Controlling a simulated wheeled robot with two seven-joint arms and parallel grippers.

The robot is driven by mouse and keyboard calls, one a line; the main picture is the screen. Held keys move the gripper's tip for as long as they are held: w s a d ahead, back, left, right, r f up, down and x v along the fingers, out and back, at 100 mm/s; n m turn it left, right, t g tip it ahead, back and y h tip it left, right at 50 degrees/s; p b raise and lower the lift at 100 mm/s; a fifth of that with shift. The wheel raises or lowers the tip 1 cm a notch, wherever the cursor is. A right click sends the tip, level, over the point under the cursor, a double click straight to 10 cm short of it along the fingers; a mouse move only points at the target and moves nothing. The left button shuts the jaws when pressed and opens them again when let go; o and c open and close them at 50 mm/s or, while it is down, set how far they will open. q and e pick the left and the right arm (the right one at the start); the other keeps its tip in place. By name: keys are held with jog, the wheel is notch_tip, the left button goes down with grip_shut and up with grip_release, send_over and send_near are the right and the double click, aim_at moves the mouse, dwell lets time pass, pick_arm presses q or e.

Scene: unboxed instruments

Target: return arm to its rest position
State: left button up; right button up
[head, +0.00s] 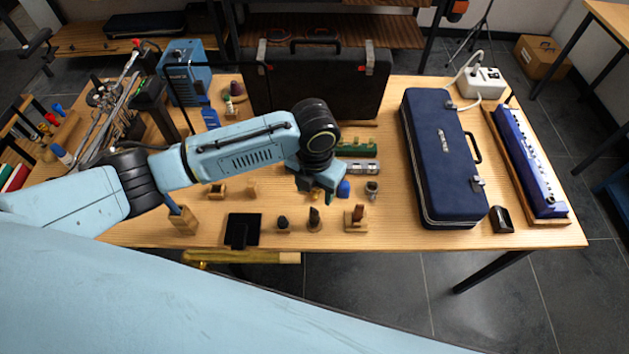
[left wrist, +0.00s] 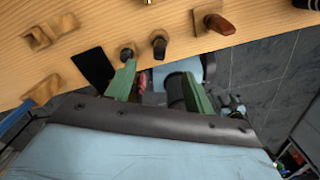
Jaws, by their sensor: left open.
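My left arm reaches in from the left over the wooden table (head: 395,220) in the head view. Its gripper (head: 318,190) hangs above the middle of the table, partly hidden by the wrist. In the left wrist view the two green fingers of this gripper (left wrist: 157,82) stand apart with nothing held between them. Beyond the fingertips are small dark pieces on wooden blocks near the table's front edge. My right gripper is not in view.
A navy case (head: 440,150) and a long blue instrument (head: 527,160) lie at the right. A black case (head: 315,80) stands at the back. Small blocks, a black square (head: 243,230) and a wooden stand (head: 356,219) line the front edge. Tools crowd the left.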

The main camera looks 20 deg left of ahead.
pick_arm(q)
jog(key=shift+r, duration=0.95)
